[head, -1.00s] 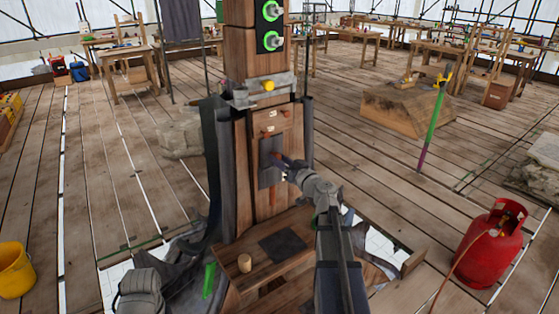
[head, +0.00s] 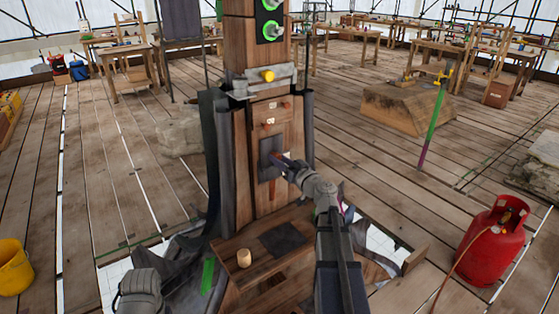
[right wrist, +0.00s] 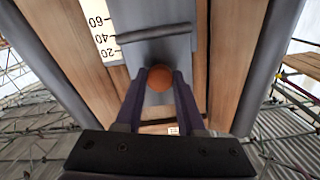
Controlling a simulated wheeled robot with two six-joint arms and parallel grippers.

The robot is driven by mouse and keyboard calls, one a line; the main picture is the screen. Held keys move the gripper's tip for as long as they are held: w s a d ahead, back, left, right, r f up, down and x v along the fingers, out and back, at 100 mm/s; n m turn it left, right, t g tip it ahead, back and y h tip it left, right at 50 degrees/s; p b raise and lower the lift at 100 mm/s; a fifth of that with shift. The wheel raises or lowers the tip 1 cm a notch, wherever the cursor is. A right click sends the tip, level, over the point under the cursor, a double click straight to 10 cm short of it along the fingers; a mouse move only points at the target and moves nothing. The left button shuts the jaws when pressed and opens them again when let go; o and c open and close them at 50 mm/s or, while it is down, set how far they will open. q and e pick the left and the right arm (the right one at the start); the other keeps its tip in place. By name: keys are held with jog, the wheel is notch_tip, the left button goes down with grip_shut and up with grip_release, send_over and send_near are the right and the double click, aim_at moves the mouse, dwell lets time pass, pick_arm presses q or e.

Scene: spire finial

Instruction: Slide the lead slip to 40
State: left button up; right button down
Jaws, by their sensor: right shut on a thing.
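The lead slip (head: 266,170) is a grey plate on the front of the wooden post. In the right wrist view its plate (right wrist: 155,95) carries a round orange-brown knob (right wrist: 159,78). My right gripper (head: 277,158) is shut on that knob, one finger on each side. A white scale (right wrist: 98,22) marked 60, 40 and 20 lies left of the slip. The left end of the slip's raised grey bar (right wrist: 158,34) is close to the 40 mark; the exact reading is unclear. At the lower left is part of my left arm; its fingers cannot be made out.
Grey sheets flank the post. A small wooden cylinder (head: 244,258) and a dark square (head: 283,240) sit on the ledge below. A red gas bottle (head: 492,245) stands at right, a yellow bucket (head: 14,268) at left. Open plank floor surrounds the post.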

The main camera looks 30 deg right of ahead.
jog(key=c, duration=0.5)
grip_release()
jog(key=s, duration=0.7)
jog(key=shift+s+d, duration=0.3)
jog(key=shift+s, duration=0.1)
jog(key=shift+a, duration=0.1)
